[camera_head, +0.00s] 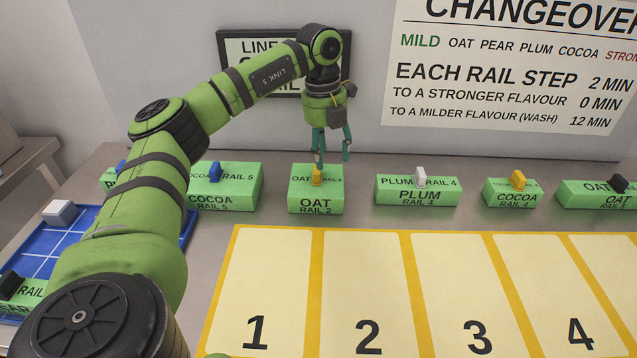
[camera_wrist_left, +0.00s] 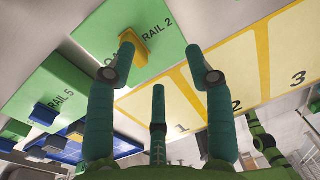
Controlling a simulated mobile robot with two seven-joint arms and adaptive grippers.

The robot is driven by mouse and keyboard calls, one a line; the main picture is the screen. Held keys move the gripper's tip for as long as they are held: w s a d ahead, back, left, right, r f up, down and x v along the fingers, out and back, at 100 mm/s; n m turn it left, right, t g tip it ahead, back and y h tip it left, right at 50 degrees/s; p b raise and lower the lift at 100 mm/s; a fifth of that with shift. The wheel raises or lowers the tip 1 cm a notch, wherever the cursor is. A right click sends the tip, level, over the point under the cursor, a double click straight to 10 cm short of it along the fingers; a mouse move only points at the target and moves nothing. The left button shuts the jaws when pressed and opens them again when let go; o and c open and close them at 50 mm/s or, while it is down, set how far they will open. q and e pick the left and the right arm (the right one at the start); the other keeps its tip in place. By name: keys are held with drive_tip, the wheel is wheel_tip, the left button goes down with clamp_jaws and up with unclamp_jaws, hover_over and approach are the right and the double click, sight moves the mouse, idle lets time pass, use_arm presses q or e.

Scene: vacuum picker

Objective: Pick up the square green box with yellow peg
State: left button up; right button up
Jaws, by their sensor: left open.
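The square green box (camera_head: 316,200), labelled OAT RAIL 2, sits on the grey table with a yellow peg (camera_head: 316,175) upright on its top. In the left wrist view the green box (camera_wrist_left: 165,14) is at the top, and its yellow peg (camera_wrist_left: 136,48) shows close to one fingertip, partly covered by it. My left gripper (camera_head: 333,158) points down just above and slightly right of the peg. Its fingers are open and spread, with nothing between them; in the wrist view the gripper (camera_wrist_left: 161,62) has the peg off to the left. My right gripper is not in view.
Other green boxes stand in the row: COCOA RAIL 5 (camera_head: 225,188) left, PLUM RAIL 4 (camera_head: 418,193), yellow-pegged COCOA RAIL 4 (camera_head: 513,197) and black-pegged OAT (camera_head: 600,197) right. A numbered yellow board (camera_head: 318,270) lies in front. A blue tray (camera_head: 85,222) is left.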

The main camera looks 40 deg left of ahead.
sight(315, 169)
use_arm(q)
drive_tip(key=a, duration=0.1)
drive_tip(key=s+a, duration=0.1)
drive_tip(key=a+n+y, duration=0.1)
drive_tip(key=shift+s+a+r+g, duration=0.2)
drive_tip(key=shift+s+r+g, duration=0.1)
drive_tip(key=shift+s+r, duration=0.05)
drive_tip(key=shift+f, duration=0.35)
drive_tip(key=f, duration=0.3)
drive_tip(key=f+p, duration=0.1)
drive_tip(key=f, duration=0.2)
drive_tip(key=shift+w+d+p, duration=0.15)
drive_tip(key=shift+d+p, duration=0.05)
drive_tip(key=shift+p, duration=0.1)
drive_tip(key=shift+r, duration=0.1)
clamp_jaws()
